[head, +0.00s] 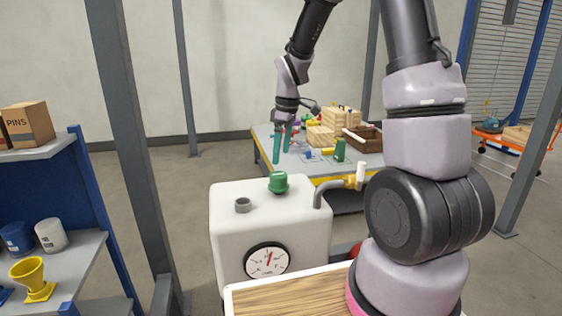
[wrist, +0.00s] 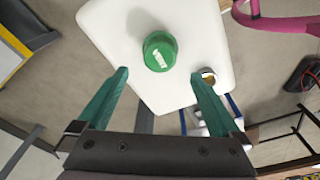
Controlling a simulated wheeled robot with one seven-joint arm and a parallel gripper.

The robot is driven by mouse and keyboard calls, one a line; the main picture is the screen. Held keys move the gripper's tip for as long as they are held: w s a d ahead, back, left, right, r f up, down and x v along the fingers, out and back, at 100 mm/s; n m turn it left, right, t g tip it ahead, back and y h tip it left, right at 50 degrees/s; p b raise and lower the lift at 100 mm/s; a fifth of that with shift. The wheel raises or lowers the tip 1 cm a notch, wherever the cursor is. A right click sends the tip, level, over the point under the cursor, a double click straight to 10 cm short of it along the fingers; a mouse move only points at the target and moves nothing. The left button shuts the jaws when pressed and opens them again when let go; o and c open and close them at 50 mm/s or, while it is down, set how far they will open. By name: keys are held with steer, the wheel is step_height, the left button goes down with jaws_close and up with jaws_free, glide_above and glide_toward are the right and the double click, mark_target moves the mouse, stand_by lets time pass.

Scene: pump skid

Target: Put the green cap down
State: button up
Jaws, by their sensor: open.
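The green cap (head: 278,183) is upright on top of the white tank (head: 225,239), toward its back. It is apart from the open grey neck (head: 243,205), which stands to its left. The neck (wrist: 208,76) is partly hidden by the right finger.
A bent grey pipe with a yellow and white valve (head: 357,178) rises at the tank's right. A gauge (head: 267,261) is on its front. Behind stands a table (head: 270,150) with wooden blocks and a green bottle. Blue shelving (head: 75,240) stands left.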

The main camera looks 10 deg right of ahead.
steer(key=s+d+r+m+t, duration=0.2)
steer(key=s+r+m, duration=0.2)
steer(key=r, duration=0.3)
steer(key=s+d+r+m+t, duration=0.1)
steer(key=s+r+m, duration=0.2)
steer(key=s+r, duration=0.35)
steer(key=s+d+r+m+t, duration=0.2)
steer(key=s+r+m+t, duration=0.1)
steer(key=s+r+m, duration=0.5)
steer(key=s, duration=0.2)
steer(key=shift+s+y, duration=0.35)
steer(key=shift+y, duration=0.05)
